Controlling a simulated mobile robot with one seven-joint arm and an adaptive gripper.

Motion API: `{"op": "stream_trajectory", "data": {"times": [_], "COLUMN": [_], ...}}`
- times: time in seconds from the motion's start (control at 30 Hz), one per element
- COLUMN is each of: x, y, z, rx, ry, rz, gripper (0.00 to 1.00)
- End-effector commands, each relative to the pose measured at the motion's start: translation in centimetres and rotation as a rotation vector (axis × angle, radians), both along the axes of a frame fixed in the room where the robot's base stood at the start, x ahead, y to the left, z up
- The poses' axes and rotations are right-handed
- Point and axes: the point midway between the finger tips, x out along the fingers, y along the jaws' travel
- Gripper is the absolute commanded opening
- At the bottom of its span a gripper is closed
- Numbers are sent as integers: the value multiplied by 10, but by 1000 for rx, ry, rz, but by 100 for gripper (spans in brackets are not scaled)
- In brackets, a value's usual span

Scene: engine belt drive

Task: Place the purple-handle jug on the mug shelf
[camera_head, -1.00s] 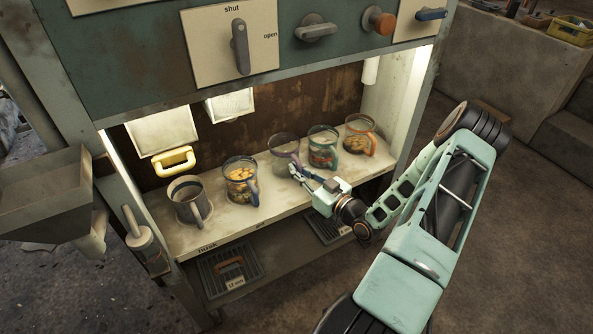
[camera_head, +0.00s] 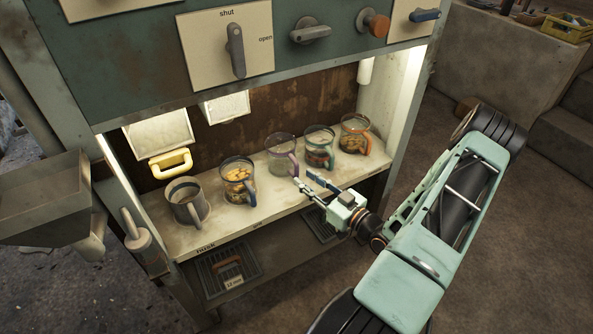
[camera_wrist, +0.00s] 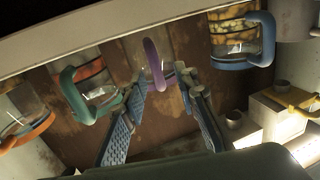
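The purple-handle jug (camera_head: 279,157) is clear, looks empty and stands upright on the pale mug shelf (camera_head: 228,225), in the middle of a row of jugs. Its purple handle faces the front right. My gripper (camera_head: 303,179) is open and empty in front of the jug, with its fingers spread and a small gap to the handle. In the wrist view the purple handle (camera_wrist: 153,64) appears beyond the two parted fingertips of my gripper (camera_wrist: 162,84), not gripped.
A grey mug (camera_head: 185,203) and a blue-handle jug (camera_head: 237,180) stand to the left. A green-handle jug (camera_head: 318,148) and an orange-handle jug (camera_head: 354,135) stand close on the right. A yellow handle (camera_head: 170,162) hangs at the back left. The cabinet panel overhangs the shelf.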

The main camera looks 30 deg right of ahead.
Motion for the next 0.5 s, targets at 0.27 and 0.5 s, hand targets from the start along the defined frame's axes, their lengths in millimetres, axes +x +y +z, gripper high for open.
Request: {"op": "stream_trajectory", "data": {"times": [0.27, 0.5], "x": [-45, -54], "y": [-13, -15], "z": [1, 1], "rx": [0, 0], "ry": [0, -1], "rz": [-1, 0], "gripper": [27, 27]}}
